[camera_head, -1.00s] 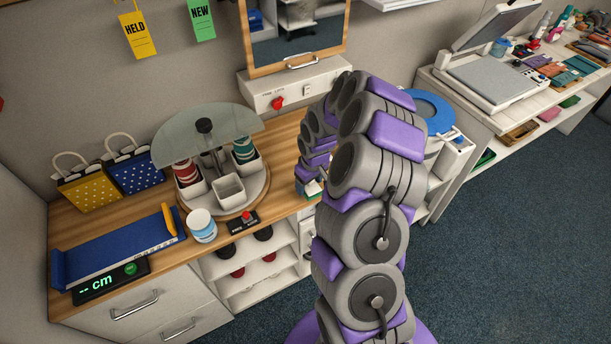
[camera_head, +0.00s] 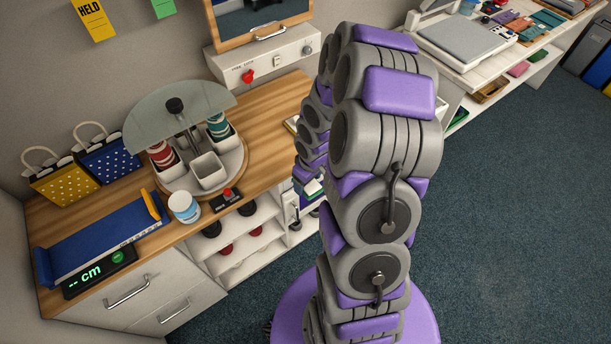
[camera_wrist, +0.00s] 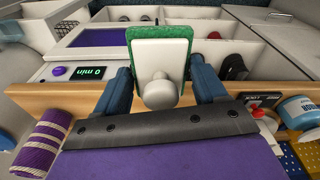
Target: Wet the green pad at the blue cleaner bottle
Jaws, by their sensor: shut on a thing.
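In the wrist view, the green pad (camera_wrist: 132,45) shows as a green rim around a white backing plate with a rounded white knob. My gripper (camera_wrist: 164,88) is shut on it, with a blue finger on either side of the knob. The pad is in front of a white-walled compartment box. In the head view, my arm hides most of my gripper; a small green and white bit of the pad (camera_head: 313,187) shows at its left edge, beside the wooden counter's right end.
Open shelves (camera_head: 253,241) lie below. The floor at right is clear.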

